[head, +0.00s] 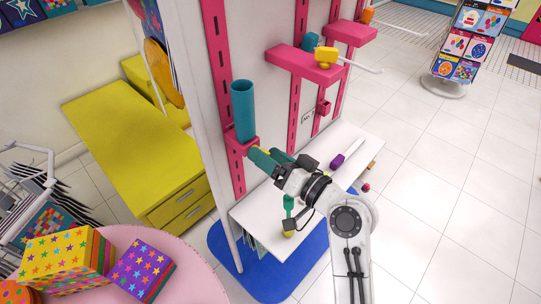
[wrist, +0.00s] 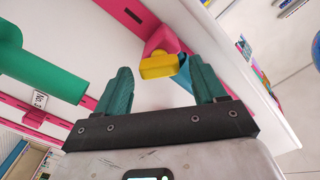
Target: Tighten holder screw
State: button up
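The holder is a pink bracket (head: 240,140) on the left pink rail, with an upright teal tube (head: 243,108) in it. In the wrist view the pink holder (wrist: 165,38) shows beyond the fingers, with its yellow screw knob (wrist: 158,66) and a strip of the blue-teal tube (wrist: 185,73). My gripper (head: 264,153) reaches to the front of the holder; in the wrist view my gripper (wrist: 157,68) has its two teal fingers spread. The knob appears between the fingertips, with clear gaps on both sides. In the head view the fingers mostly hide the knob.
A green cylinder (wrist: 45,70) is close at the left in the wrist view. A white shelf (head: 320,180) lies below, and a yellow cabinet (head: 140,150) stands left.

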jog(key=c, duration=1)
jog(key=shift+d+m+p, duration=0.1)
jog(key=shift+m+p, duration=0.5)
jog(key=shift+m, duration=1)
jog(key=o, duration=1.1)
jog(key=b+v, duration=0.2)
jog(key=v, duration=0.8)
jog(key=shift+s+d, duration=0.25)
jog(key=shift+d, duration=0.05)
